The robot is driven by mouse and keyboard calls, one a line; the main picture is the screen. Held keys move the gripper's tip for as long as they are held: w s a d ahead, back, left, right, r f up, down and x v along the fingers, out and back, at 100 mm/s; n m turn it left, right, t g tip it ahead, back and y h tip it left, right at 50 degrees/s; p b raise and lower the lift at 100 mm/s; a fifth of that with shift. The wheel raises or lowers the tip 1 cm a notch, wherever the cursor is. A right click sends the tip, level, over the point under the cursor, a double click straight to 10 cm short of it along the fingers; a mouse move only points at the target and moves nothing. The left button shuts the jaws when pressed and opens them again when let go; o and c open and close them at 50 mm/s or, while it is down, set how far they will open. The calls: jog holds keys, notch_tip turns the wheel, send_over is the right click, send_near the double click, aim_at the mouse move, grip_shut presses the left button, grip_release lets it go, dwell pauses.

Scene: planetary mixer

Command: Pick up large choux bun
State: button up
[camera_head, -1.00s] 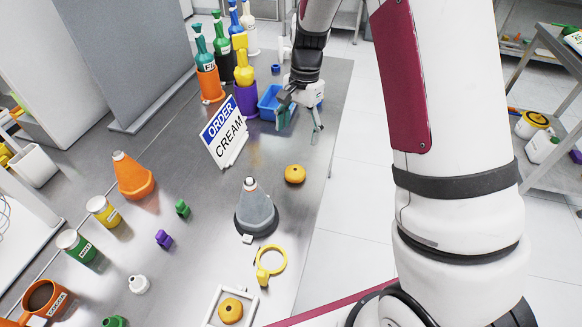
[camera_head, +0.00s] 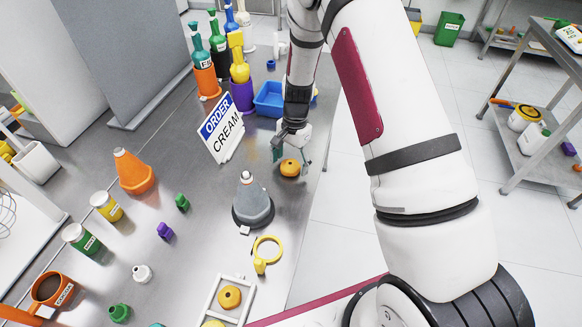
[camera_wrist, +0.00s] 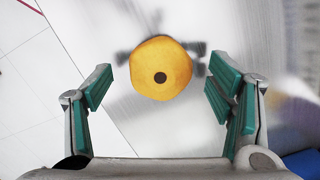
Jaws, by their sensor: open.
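A round orange-yellow choux bun (camera_head: 290,168) with a dark spot on top sits on the steel table near its right edge. It also shows in the wrist view (camera_wrist: 161,68), upper middle, between and beyond the fingertips. My gripper (camera_head: 291,150) is above and around the bun's far side in the head view. Its green-padded fingers (camera_wrist: 160,88) are spread wide with nothing between them touching the pads. A second bun (camera_head: 229,297) lies inside a white square frame at the front; I cannot tell from these views which is larger.
A grey cone (camera_head: 253,204) stands left of the bun, with a yellow ring (camera_head: 266,250) in front. The ORDER CREAM sign (camera_head: 222,130), a blue bin (camera_head: 270,98) and several coloured bottles stand behind. The table edge and open floor lie to the right.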

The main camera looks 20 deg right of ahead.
jog(key=shift+f, duration=0.3)
jog(key=shift+c, duration=0.5)
jog(key=c, duration=0.7)
jog(key=shift+c, duration=0.2)
